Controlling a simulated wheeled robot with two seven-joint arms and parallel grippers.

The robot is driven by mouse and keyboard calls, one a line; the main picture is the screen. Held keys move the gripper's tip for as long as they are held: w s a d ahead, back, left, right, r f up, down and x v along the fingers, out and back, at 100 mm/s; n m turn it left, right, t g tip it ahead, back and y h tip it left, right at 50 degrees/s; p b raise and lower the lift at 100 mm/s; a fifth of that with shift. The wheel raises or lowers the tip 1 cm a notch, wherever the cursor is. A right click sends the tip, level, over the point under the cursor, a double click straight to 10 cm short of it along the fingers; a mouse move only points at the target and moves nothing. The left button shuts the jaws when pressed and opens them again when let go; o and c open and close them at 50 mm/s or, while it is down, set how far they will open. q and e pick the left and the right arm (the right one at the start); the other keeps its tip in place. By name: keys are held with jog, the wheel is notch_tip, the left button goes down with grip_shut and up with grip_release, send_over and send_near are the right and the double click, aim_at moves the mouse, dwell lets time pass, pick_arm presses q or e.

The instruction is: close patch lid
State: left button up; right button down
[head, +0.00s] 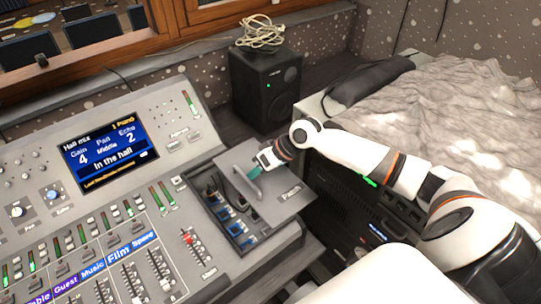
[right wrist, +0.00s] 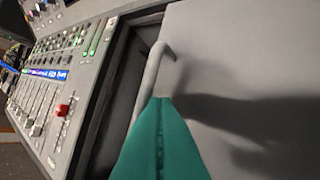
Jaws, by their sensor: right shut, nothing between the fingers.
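The patch lid (head: 283,196) is a flat grey panel labelled "Patch" at the right end of the mixing console in the head view. It covers the right part of the patch bay, while the left part (head: 228,212) stands open with blue plugs and cables showing. The lid's bar handle (head: 245,184) lies along its left side. My right gripper (head: 255,173) is shut with teal fingertips close to the handle's far part. In the right wrist view the shut fingers (right wrist: 160,140) overlap the handle (right wrist: 150,82) above the lid (right wrist: 245,50); contact is unclear. My left gripper is out of view.
The console's screen (head: 107,156) and faders (head: 140,270) lie left of the patch bay. A red fader knob (head: 188,238) sits just beside the bay. A black speaker (head: 265,85) with a coiled cable (head: 261,32) on top stands behind. A dark rack unit is at right.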

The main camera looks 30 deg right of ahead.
jog(key=a+p, duration=0.4)
jog(key=a, duration=0.5)
jog(key=shift+s+a, duration=0.3)
jog(key=shift+s, duration=0.1)
jog(key=shift+r, duration=0.1)
